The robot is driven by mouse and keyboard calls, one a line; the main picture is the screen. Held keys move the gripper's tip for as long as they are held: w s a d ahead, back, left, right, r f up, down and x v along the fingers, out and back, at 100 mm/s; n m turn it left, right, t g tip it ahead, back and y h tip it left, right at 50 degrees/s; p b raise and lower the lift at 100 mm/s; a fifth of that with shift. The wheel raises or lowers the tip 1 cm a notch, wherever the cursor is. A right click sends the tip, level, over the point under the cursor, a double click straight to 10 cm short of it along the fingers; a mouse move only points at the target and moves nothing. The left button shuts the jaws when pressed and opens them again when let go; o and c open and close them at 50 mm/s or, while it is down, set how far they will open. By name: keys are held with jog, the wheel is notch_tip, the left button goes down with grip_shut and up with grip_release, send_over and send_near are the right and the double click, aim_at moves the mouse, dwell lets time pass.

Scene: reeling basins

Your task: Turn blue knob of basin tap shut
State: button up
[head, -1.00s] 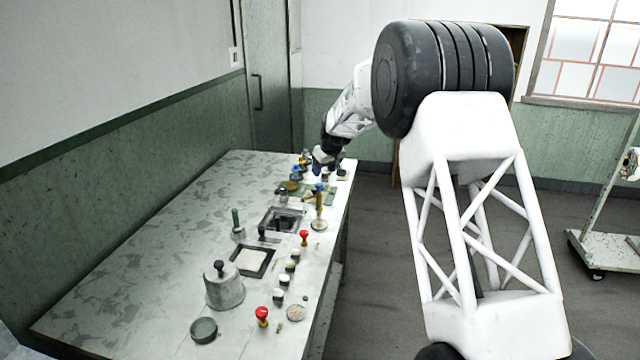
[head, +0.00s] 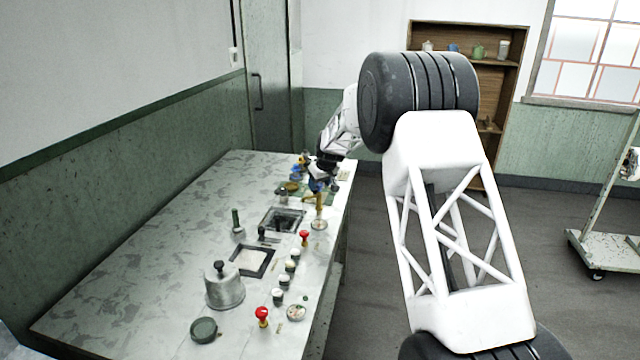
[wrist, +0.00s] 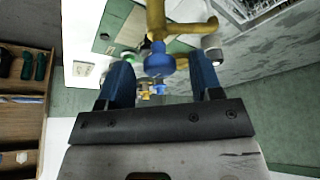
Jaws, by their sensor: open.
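The blue knob (wrist: 160,64) sits on the brass basin tap (wrist: 156,18) in the wrist view. My gripper (wrist: 162,78) is open, with its two blue fingers spread to the left and right of the knob. The knob shows between the fingertips, and neither finger visibly touches it. In the head view my gripper (head: 320,184) is at the top of the brass tap (head: 319,203), near the table's right edge, and hides the knob there. The sunken basin (head: 283,219) lies left of the tap.
Another tap with blue parts (head: 298,170) stands farther back on the table (head: 130,250). Red knobs (head: 304,236) and small jars line the right edge nearer me. A metal bell-shaped pot (head: 224,288) stands at the front. The table's left side is clear.

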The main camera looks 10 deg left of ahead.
jog(key=shift+c, duration=0.3)
jog(key=c, duration=0.9)
jog(key=shift+o, duration=0.2)
jog(key=shift+m, duration=0.5)
jog(key=shift+s+a+m+t+h, duration=0.1)
jog(key=shift+m+t+h, duration=0.5)
jog(key=shift+m, duration=1.1)
jog(key=m+h, duration=0.2)
jog(key=m, duration=0.2)
jog(key=shift+a+m, duration=0.15)
jog(key=shift+m, duration=0.15)
jog(key=m+h, duration=0.1)
jog(key=m, duration=0.3)
jog(key=shift+a+m+h, duration=0.1)
jog(key=shift+m+h, duration=0.2)
jog(key=shift+h, duration=0.1)
jog(key=m+g+h, duration=0.1)
jog(key=m, duration=0.3)
jog(key=shift+m, duration=0.3)
